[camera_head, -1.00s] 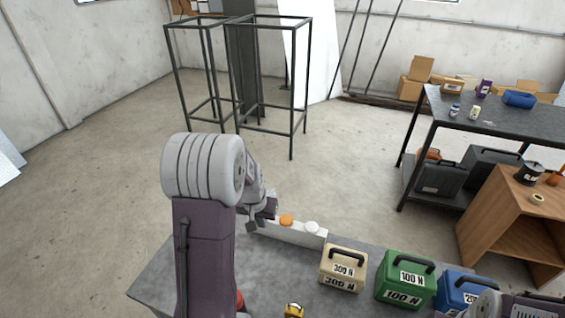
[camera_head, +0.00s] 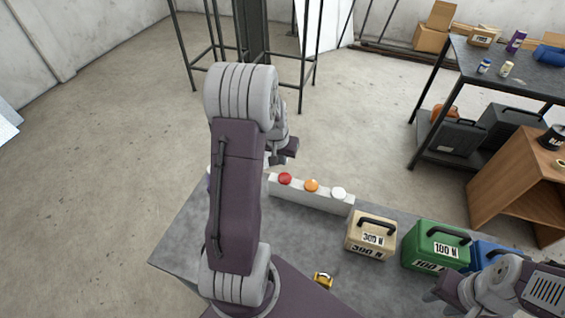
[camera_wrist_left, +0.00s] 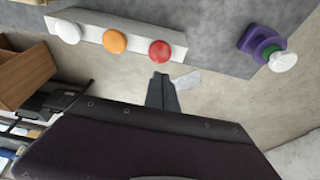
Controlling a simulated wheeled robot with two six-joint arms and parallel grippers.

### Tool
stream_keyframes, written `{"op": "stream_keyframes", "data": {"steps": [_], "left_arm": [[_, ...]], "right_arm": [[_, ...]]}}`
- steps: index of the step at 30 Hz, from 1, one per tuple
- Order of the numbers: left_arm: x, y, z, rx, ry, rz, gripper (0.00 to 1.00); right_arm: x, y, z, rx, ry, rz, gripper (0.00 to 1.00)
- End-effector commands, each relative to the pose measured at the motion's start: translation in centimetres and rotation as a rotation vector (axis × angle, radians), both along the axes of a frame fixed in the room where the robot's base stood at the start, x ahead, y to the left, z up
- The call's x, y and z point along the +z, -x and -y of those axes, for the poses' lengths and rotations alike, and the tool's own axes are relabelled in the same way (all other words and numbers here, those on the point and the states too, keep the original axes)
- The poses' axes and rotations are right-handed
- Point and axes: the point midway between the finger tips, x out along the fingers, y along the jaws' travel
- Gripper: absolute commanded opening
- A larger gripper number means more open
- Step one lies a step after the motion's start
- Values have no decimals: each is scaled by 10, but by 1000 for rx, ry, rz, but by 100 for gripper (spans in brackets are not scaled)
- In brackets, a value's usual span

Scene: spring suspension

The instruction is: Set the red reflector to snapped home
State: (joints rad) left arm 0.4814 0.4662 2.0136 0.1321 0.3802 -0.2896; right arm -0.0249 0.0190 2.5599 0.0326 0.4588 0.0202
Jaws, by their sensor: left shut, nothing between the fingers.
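The red reflector (camera_head: 285,178) is a round disc at the left end of a pale grey bar (camera_head: 310,200) on the table, beside an orange disc (camera_head: 311,185) and a white disc (camera_head: 338,193). In the left wrist view the red reflector (camera_wrist_left: 159,50) is at the end of the bar nearest my left gripper (camera_wrist_left: 163,92). The gripper is shut and empty, apart from the disc in that picture. In the head view my left gripper (camera_head: 285,147) is beyond the bar. I cannot tell whether the reflector is fully seated. My right gripper (camera_head: 440,298) is at the lower right, its fingers unclear.
Tan (camera_head: 371,235), green (camera_head: 436,245) and blue (camera_head: 492,254) weights stand on the right of the grey table. A small yellow object (camera_head: 322,280) lies near the front. A purple object with a green and white knob (camera_wrist_left: 268,48) shows in the left wrist view.

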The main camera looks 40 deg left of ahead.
Motion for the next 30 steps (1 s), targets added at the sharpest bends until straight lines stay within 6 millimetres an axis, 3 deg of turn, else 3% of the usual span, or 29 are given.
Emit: {"op": "stream_keyframes", "data": {"steps": [1,10,15,26,30], "left_arm": [[-21,-3,0,-1,1,-2,0],[-75,-13,-3,0,1,-2,0],[-86,-13,-3,0,0,-1,0],[-86,-13,-3,0,0,-1,0],[-101,-13,-3,0,0,-1,0]], "right_arm": [[-18,0,0,0,0,0,36],[-60,0,0,0,0,0,36],[-69,0,0,0,0,0,36],[-68,0,0,0,0,0,36],[-81,0,0,0,0,0,36]]}}
